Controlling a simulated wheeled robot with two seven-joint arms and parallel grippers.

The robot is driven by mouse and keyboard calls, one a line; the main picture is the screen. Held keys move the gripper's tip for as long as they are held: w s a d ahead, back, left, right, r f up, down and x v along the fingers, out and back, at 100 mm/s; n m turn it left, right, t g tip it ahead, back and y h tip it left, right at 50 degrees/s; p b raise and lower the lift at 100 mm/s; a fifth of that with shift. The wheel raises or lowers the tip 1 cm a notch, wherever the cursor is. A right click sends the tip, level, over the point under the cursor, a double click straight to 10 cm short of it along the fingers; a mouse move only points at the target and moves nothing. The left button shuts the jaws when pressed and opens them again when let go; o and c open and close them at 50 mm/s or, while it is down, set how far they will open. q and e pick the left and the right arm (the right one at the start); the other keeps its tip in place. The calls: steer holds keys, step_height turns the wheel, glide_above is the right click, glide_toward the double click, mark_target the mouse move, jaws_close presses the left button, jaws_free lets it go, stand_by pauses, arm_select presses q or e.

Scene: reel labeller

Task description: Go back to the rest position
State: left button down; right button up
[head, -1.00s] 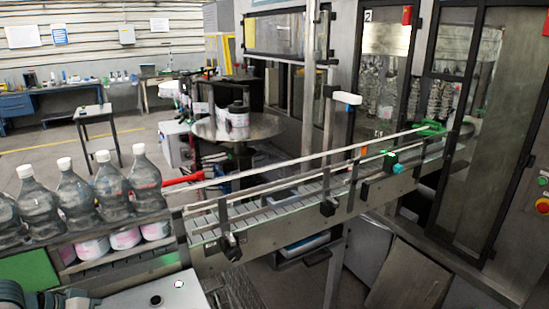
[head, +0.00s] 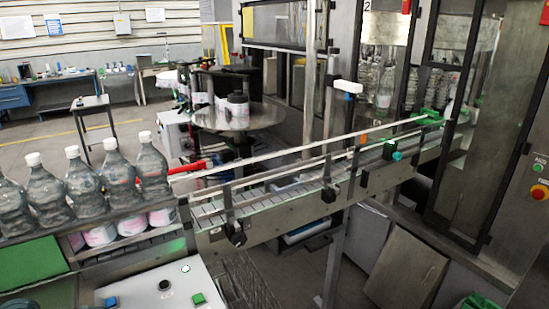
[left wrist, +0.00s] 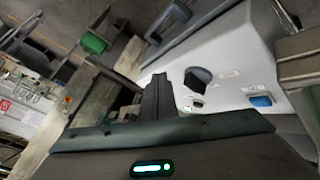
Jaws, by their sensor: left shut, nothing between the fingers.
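I cannot tell how far the fingers are from the panel. In the head view the panel (head: 140,276) is at the bottom left, with a black knob (head: 164,285), a green button (head: 198,298) and a blue button (head: 112,301).
Several clear bottles with white caps (head: 152,172) stand in a row at the left, behind the panel. A conveyor (head: 270,205) runs from them to the machine cabinet at the right. A round metal table (head: 238,117) stands behind it. A tilted grey board (head: 405,270) is at the lower right.

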arm_select(q)
steer(key=s+d+f+m+y, duration=0.1)
steer(key=s+d+f, duration=0.4)
steer(key=f, duration=0.3)
steer(key=s+d+f+g+y, duration=0.1)
steer(key=s+f+y, duration=0.2)
steer(key=s+f, duration=0.35)
steer(key=s+d+f+g+y, duration=0.15)
steer(key=s+f, duration=0.25)
steer(key=s, duration=0.6)
step_height(320, 180, down, 34)
steer(key=s+b, duration=0.1)
steer(key=b, duration=0.5)
steer(key=s+a+f+g+b, duration=0.1)
steer(key=s+a+f+b, duration=0.1)
steer(key=s+f, duration=0.7)
steer(key=s+a+f+g+y+b, duration=0.1)
steer(key=s+f+b, duration=0.3)
steer(key=s+f, duration=0.5)
step_height(320, 180, down, 6)
steer(key=shift+s+a+r, duration=0.1)
steer(key=shift+s+a, duration=0.1)
steer(key=shift+a, duration=0.2)
